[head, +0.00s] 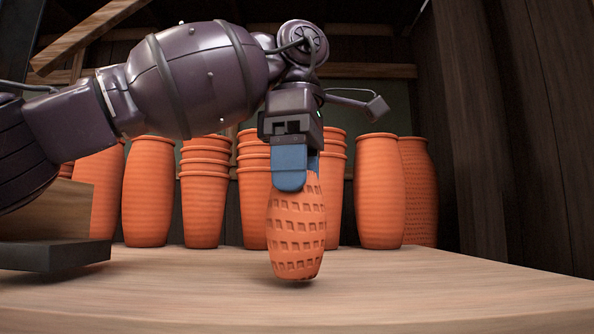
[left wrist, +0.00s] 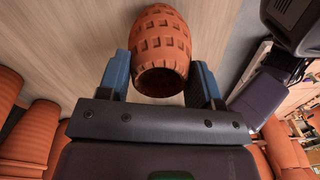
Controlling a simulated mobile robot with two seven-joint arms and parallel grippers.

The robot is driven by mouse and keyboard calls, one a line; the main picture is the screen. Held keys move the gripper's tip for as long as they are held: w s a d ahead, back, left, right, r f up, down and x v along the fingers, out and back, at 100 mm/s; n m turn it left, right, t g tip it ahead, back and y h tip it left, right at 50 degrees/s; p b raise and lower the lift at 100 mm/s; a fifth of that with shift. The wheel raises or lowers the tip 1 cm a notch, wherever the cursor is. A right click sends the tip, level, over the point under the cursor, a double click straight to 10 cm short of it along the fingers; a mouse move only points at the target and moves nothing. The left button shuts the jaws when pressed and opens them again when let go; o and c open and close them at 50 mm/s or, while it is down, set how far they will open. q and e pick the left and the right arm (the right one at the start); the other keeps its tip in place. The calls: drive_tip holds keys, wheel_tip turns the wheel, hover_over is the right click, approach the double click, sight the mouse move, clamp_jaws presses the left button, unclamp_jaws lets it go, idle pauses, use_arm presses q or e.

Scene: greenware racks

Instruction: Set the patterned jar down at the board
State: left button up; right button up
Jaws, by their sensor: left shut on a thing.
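The patterned jar (head: 297,232) is orange with rows of small square dents. My left gripper (head: 296,178) is shut on its upper part from above, with blue fingers. The jar is slightly tilted and its base is at or just above the wooden board (head: 400,292); I cannot tell whether it touches. In the left wrist view the jar (left wrist: 162,50) sits between the two blue fingers of the left gripper (left wrist: 161,85), its dark mouth facing the camera. My right gripper is in neither view.
Behind the jar stands a row of orange pots, some stacked (head: 205,195), some single (head: 379,195). A dark wooden wall (head: 500,130) rises at the right. The board is clear in front and to the right of the jar.

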use_arm(q)
drive_tip(key=shift+f+b, duration=0.3)
drive_tip(key=shift+f, duration=0.25)
idle(0.4)
drive_tip(key=o, duration=1.3)
drive_tip(key=shift+r+p, duration=0.3)
drive_tip(key=shift+r, duration=2.7)
